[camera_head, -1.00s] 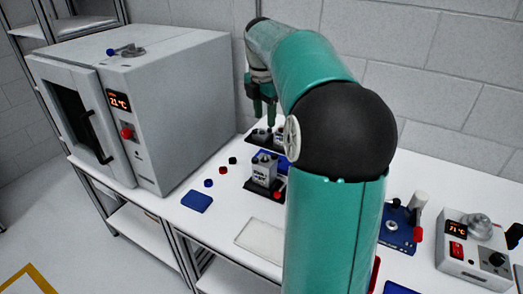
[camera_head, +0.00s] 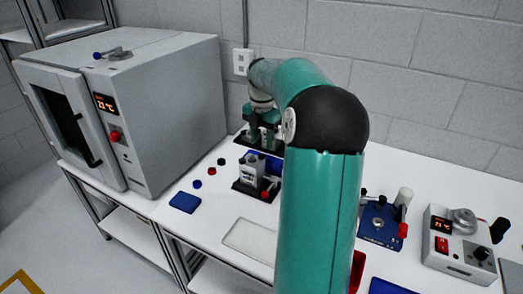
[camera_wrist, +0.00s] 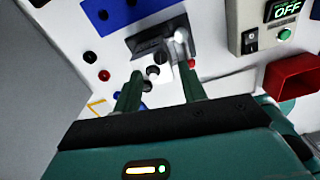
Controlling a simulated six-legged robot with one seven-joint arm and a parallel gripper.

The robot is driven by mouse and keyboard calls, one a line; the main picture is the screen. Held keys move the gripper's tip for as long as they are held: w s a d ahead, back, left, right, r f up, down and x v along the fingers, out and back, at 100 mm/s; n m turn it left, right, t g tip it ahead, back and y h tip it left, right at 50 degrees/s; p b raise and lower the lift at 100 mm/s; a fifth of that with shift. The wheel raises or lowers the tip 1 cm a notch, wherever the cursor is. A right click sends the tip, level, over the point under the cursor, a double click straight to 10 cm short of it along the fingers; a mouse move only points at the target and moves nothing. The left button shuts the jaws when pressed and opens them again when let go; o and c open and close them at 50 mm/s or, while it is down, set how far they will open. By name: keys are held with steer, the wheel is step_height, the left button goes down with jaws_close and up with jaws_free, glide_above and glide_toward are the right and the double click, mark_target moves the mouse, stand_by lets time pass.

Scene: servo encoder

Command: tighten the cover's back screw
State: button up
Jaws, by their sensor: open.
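In the head view a grey servo unit (camera_head: 250,172) stands on a black base, with a red knob at its right. A second small grey unit on a dark base stands behind it, partly hidden by my gripper (camera_head: 262,132). My gripper points down there. In the wrist view my gripper (camera_wrist: 160,62) is open, its two green fingers on either side of small round black and white parts (camera_wrist: 154,72). A grey unit on a dark base (camera_wrist: 150,40) lies just beyond the fingertips. I cannot tell which part is the cover's back screw, or whether the fingers touch anything.
A large oven (camera_head: 150,110) stands left. A blue fixture (camera_head: 383,222) and control box (camera_head: 459,243) stand right. The wrist view shows a red bin (camera_wrist: 292,76).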

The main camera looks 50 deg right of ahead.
mark_target(262, 155)
steer(key=shift+f, duration=2.35)
jaws_close()
steer(key=shift+m, duration=0.3)
